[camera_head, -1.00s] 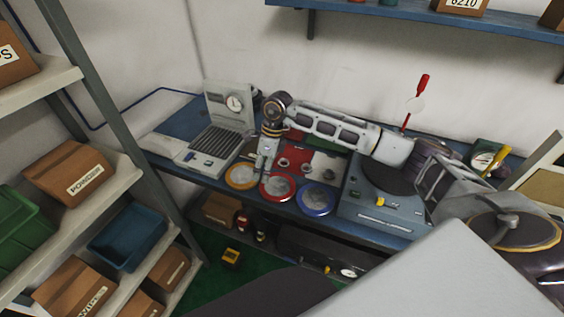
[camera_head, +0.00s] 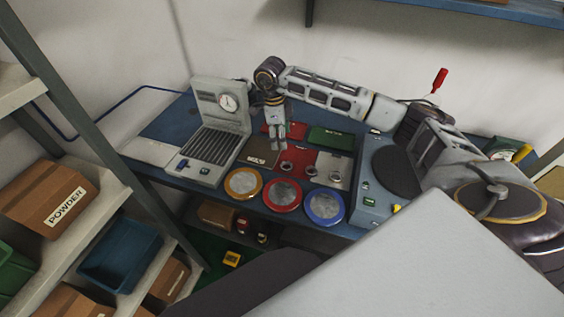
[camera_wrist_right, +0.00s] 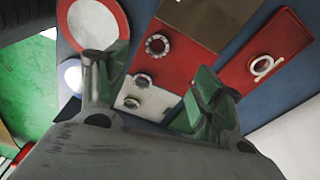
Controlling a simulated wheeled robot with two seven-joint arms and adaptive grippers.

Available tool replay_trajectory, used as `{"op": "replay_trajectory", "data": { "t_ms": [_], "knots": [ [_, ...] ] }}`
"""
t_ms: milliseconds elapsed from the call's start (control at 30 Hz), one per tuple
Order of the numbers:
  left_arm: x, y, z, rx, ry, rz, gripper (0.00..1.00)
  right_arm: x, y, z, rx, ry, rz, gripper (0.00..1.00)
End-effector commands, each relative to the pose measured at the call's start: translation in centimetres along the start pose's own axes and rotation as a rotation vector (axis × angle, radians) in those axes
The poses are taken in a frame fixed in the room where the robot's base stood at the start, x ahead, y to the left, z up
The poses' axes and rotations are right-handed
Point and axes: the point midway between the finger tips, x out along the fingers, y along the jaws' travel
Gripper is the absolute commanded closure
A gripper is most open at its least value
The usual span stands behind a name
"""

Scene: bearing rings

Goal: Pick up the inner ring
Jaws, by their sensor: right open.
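Several small metal rings lie on flat plates on the blue workbench (camera_head: 170,122). One ring (camera_head: 287,166) is on a middle red plate; it also shows in the right wrist view (camera_wrist_right: 157,44). Two rings lie on a pale grey plate, one here (camera_wrist_right: 143,80) and one here (camera_wrist_right: 131,102). Another ring (camera_wrist_right: 262,66) sits on a far red plate (camera_wrist_right: 288,42). I cannot tell for sure which is the inner ring. My right gripper (camera_head: 278,148) points down above the plates, open and empty, its fingers apart in the wrist view (camera_wrist_right: 152,85). My left gripper is not in view.
Orange (camera_head: 243,183), red (camera_head: 282,195) and blue (camera_head: 325,206) rimmed discs line the bench's front edge. A grey machine with a dial (camera_head: 226,105) stands left, a grey-blue turntable unit (camera_head: 371,205) right. A green plate (camera_head: 330,138) lies at the back. Shelves with boxes stand left.

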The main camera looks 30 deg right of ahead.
Motion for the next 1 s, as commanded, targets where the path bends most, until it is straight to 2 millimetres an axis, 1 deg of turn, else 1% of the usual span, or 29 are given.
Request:
{"op": "replay_trajectory", "data": {
  "t_ms": [100, 200, 267, 433, 533, 667, 1000],
  "knots": [
    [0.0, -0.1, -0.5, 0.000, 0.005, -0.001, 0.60, 0.0, -0.1, -0.1, 0.001, 0.004, -0.001, 0.33],
    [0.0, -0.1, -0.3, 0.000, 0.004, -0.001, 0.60, 0.0, -0.1, -0.1, 0.001, 0.004, -0.001, 0.33],
    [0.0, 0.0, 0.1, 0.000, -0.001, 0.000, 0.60, 0.0, -0.1, -0.1, 0.001, 0.003, -0.001, 0.33],
    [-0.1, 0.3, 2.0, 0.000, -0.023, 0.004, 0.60, 0.1, -0.1, -0.1, 0.001, 0.003, -0.001, 0.33],
    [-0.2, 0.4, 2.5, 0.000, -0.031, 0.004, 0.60, 0.6, 0.0, -0.1, 0.001, 0.003, 0.000, 0.33],
    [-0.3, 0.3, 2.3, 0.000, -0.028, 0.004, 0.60, 1.8, 0.0, -0.1, 0.001, 0.004, 0.002, 0.33],
    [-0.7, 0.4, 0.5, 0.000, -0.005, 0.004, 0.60, 6.2, 0.0, -0.1, 0.001, 0.004, 0.001, 0.33]
  ]
}}
